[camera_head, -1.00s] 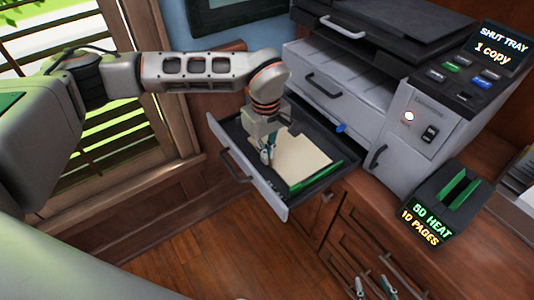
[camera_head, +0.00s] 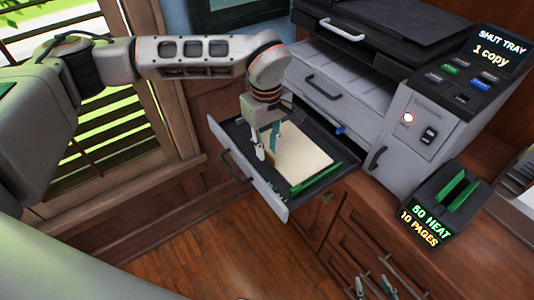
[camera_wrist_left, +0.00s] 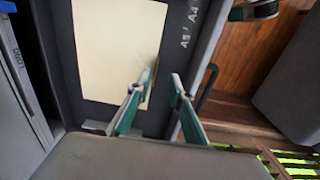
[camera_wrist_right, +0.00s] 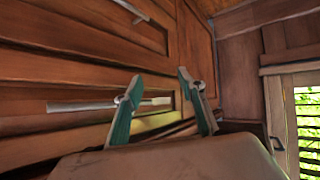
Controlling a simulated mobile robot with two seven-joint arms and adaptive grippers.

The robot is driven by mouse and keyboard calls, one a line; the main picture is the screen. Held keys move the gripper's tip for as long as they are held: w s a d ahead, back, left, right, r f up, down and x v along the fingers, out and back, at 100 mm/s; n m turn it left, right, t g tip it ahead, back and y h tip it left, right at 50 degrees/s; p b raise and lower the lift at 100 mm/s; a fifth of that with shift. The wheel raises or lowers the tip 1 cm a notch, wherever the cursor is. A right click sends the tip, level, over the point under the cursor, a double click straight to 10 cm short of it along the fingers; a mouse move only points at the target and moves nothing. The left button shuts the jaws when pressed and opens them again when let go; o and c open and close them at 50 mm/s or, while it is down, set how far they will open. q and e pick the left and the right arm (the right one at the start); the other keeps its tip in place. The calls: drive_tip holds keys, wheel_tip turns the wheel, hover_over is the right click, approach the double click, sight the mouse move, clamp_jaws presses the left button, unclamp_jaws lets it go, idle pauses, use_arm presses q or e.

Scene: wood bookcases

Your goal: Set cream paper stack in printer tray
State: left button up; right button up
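The cream paper stack (camera_head: 305,160) lies flat inside the pulled-out printer tray (camera_head: 262,190). In the left wrist view the stack (camera_wrist_left: 115,50) rests on the dark tray floor beside the A5 and A4 marks. My left gripper (camera_head: 266,146) points down over the tray at the stack's front-left edge. Its fingers (camera_wrist_left: 155,88) are spread with nothing between them; one appears close to or over the stack's edge, and contact cannot be told. My right gripper (camera_head: 373,290) is low in front of the wooden cabinet. Its fingers (camera_wrist_right: 158,88) are open and empty.
The printer (camera_head: 350,75) stands behind the tray, with its control panel (camera_head: 465,75) reading "SHUT TRAY, 1 copy". A green guide (camera_head: 315,177) runs along the tray's right side. A dark block (camera_head: 445,205) with green slots sits on the counter. Cabinet drawers (camera_wrist_right: 60,70) face my right gripper.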

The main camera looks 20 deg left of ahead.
use_arm(q)
wheel_tip(320, 180, up, 8)
drive_tip(key=shift+r+p, duration=0.15)
drive_tip(key=shift+p, duration=0.15)
idle(0.4)
